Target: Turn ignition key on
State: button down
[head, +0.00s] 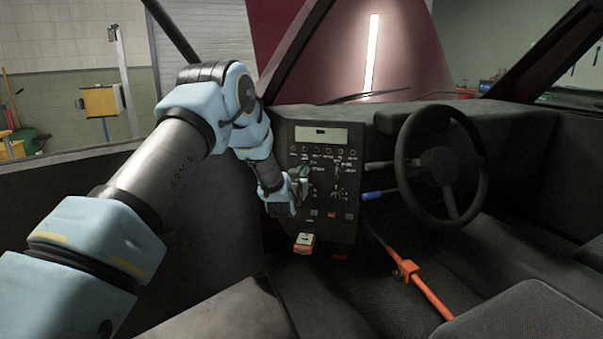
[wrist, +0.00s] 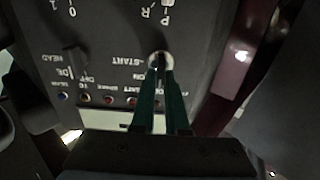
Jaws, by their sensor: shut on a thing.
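The ignition switch with its silver ring and key (wrist: 160,57) is on the dark control panel (head: 331,135). In the wrist view the panel's lettering appears upside down, with "START" printed beside the switch. My gripper (wrist: 160,72) has its two green fingers close together at the switch, shut on the key. In the head view my gripper (head: 303,173) reaches the left part of the panel, and the key is too small or hidden to make out. The fingertips cover part of the key, so its exact turn position is hard to read.
A steering wheel (head: 441,163) stands to the right of the panel, with a blue-tipped lever (head: 372,195) between. An orange bar (head: 428,290) slants across the floor. In the wrist view a dark knob (wrist: 75,57) sits left of the switch.

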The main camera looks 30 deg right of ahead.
jog(key=m+b, duration=0.5)
jog(key=b, duration=0.1)
jog(key=m+b, duration=0.3)
jog(key=shift+s+d+f+m, duration=0.15)
jog(key=shift+s+d+m, duration=0.1)
jog(key=shift+m, duration=0.05)
dwell(0.5)
jog(key=c, duration=0.9)
grip_release()
